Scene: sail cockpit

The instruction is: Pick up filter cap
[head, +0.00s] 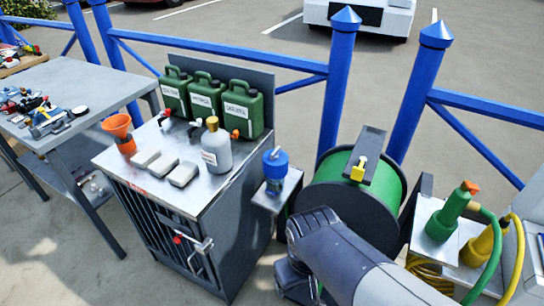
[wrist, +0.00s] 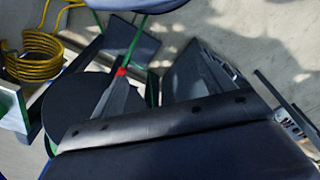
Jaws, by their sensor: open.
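The filter unit, with a blue filter cap (head: 275,160) on top, stands upright on a small metal shelf (head: 290,190), right of the grey cabinet in the head view. A clear bowl shows under the cap. I cannot pick out the cap in the wrist view. In the head view my arm reaches in from the bottom right, below and right of the filter; the fingers cannot be made out there.
The cabinet top (head: 150,185) holds green jerrycans (head: 207,97), a grey bottle (head: 216,148) and an orange funnel (head: 118,132). A green hose reel (head: 335,185) stands close right of the filter. A yellow coiled hose (wrist: 35,58) is at the wrist view's left. Blue railings run behind.

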